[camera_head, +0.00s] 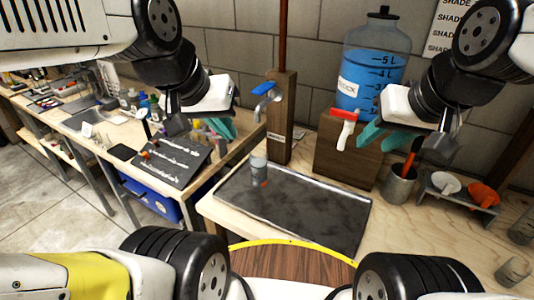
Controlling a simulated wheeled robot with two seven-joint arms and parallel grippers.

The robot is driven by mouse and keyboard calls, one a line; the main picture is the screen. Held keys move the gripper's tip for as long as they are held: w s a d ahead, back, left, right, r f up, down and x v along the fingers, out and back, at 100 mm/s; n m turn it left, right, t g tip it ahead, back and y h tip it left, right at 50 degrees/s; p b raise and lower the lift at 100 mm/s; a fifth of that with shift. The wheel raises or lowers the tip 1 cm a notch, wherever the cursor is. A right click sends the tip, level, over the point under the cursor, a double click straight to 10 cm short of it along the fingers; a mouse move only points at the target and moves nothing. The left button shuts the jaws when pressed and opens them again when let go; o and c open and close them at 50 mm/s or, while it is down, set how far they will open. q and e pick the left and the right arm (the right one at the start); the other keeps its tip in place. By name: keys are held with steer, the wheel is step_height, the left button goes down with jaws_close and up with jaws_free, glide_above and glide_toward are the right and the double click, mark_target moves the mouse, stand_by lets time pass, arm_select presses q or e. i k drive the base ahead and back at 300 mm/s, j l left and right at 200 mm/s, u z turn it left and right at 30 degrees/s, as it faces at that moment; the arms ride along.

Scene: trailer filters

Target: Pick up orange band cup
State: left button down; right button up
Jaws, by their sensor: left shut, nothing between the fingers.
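A small grey, see-through cup (258,171) with an orange-red mark low on its side stands upright on the dark tray (315,222), near its back left edge. A full band cannot be made out. My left gripper (226,130), with teal fingers, is shut and empty, up and to the left of the cup in the picture. My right gripper (368,135) hangs in front of the wooden block, right of the cup and apart from it. Its finger gap is unclear.
A blue-handled tap (266,91) on a wooden post stands behind the cup. A red-handled tap (344,125), a wooden block (340,165) and a blue-water jug (372,65) are right. A metal pot (398,186) and clear cups (514,271) stand further right. The tray's front is clear.

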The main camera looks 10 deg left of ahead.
mark_target(258, 156)
steer(key=z, duration=2.6)
steer(key=k+l+u, duration=0.15)
steer(key=u, duration=2.7)
steer(key=k+l+u, duration=0.1)
steer(key=l+u, duration=0.35)
steer(key=k+l+u, duration=0.15)
steer(key=l+u, duration=0.3)
steer(key=j, duration=0.1)
